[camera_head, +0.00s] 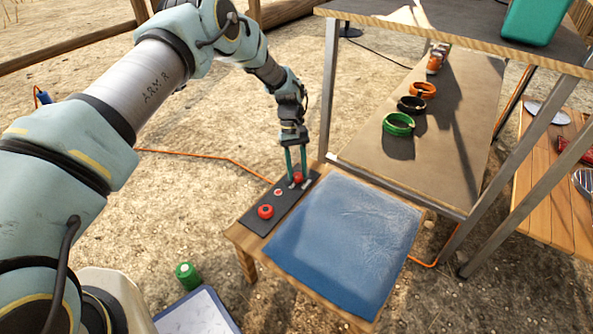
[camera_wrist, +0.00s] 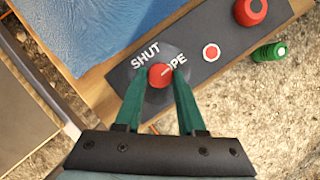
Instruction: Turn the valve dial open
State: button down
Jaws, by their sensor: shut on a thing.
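The valve dial (camera_wrist: 160,76) is a small red knob on a dark round plate marked "SHUT" and "OPE", the last word partly hidden by a finger. It sits near one end of a black panel (camera_wrist: 222,32) on a low wooden table. In the head view the dial (camera_head: 298,177) shows at the panel's far end, between my fingers. My gripper (camera_wrist: 158,82) has green fingers and reaches down over the dial, with one finger on each side. It is shut on the dial. A pale mark on the knob's right side points toward the "OPE" lettering.
The panel also holds a small red-and-white button (camera_wrist: 211,52) and a larger red knob (camera_wrist: 250,10). A blue cloth (camera_head: 345,240) covers most of the low table. A metal-legged shelf unit (camera_head: 455,130) with several coloured rings stands close at the right.

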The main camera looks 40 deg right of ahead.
jog(key=shift+m, duration=0.4)
jog(key=c, duration=0.5)
grip_release()
jog(key=p+v, duration=0.1)
jog(key=v, duration=0.9)
jog(key=shift+d+r+p, duration=0.2)
jog(key=shift+r+p, duration=0.15)
jog(key=shift+r, duration=0.05)
